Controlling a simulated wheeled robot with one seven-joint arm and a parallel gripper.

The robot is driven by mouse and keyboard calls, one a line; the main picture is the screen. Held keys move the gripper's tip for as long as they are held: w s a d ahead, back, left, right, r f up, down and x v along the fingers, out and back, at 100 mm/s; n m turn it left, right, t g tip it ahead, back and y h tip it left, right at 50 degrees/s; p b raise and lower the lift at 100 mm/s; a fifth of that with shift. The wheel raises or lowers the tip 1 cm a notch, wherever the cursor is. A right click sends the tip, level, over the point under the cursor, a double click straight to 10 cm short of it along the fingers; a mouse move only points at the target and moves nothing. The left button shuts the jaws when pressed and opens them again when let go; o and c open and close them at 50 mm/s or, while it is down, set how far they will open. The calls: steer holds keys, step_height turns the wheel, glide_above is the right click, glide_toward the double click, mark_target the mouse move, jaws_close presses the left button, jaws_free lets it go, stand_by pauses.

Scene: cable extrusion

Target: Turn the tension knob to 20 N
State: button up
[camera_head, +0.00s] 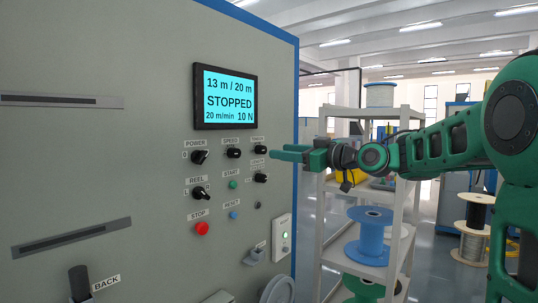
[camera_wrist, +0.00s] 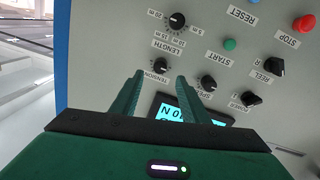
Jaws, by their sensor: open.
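The tension knob (camera_head: 258,151) is a small black knob at the right end of the top knob row on the grey panel. It also shows in the wrist view (camera_wrist: 163,66), with its TENSION label below it. The display (camera_head: 226,97) reads 13 m / 20 m, STOPPED, 20 m/min, 10 N. My green gripper (camera_head: 278,152) is open and empty, pointing at the panel just right of the tension knob. In the wrist view my two fingertips (camera_wrist: 160,75) lie left and right of the knob's base; I cannot tell the remaining gap in depth.
The speed knob (camera_head: 233,153) and length knob (camera_head: 261,178) are close neighbours. The power knob (camera_head: 199,157), reel knob (camera_head: 200,192) and red stop button (camera_head: 202,228) are farther left. A shelf with a blue spool (camera_head: 369,250) stands right of the panel.

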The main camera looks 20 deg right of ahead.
mark_target(264, 150)
steer(key=x, duration=0.7)
